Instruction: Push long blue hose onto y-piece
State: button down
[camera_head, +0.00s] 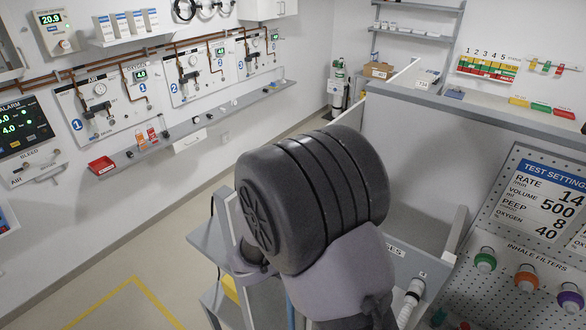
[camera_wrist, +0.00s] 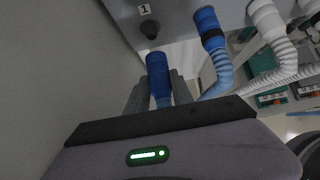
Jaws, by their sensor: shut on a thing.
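In the wrist view my gripper (camera_wrist: 159,87) is shut around a blue hose end (camera_wrist: 157,67). The darker blue cuff sticks out past the fingers, and a short stretch of lighter blue hose shows between them. The cuff points toward a dark round port (camera_wrist: 150,29) under a label "1" on a grey panel, with a small gap showing between them. I cannot make out the y-piece in either view. In the head view my arm hides the gripper and the held hose.
A second blue hose (camera_wrist: 208,25) with a dark band hangs close right of the held one. White corrugated hoses (camera_wrist: 270,25) are beyond it. In the head view a white hose (camera_head: 411,300) hangs near a pegboard (camera_head: 480,270) with filters.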

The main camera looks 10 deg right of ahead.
jog(key=d+f+n+t+y+b, duration=0.1)
jog(key=d+f+n+b, duration=0.1)
jog(key=f+b, duration=0.7)
jog(key=d+f+n+t+y+b, duration=0.1)
jog(key=f+b, duration=0.9)
jog(key=b, duration=1.4)
jog(key=n+y, duration=0.1)
jog(key=n, duration=0.1)
jog(key=shift+s+d+n+b, duration=0.3)
jog(key=shift+s+d+b, duration=0.1)
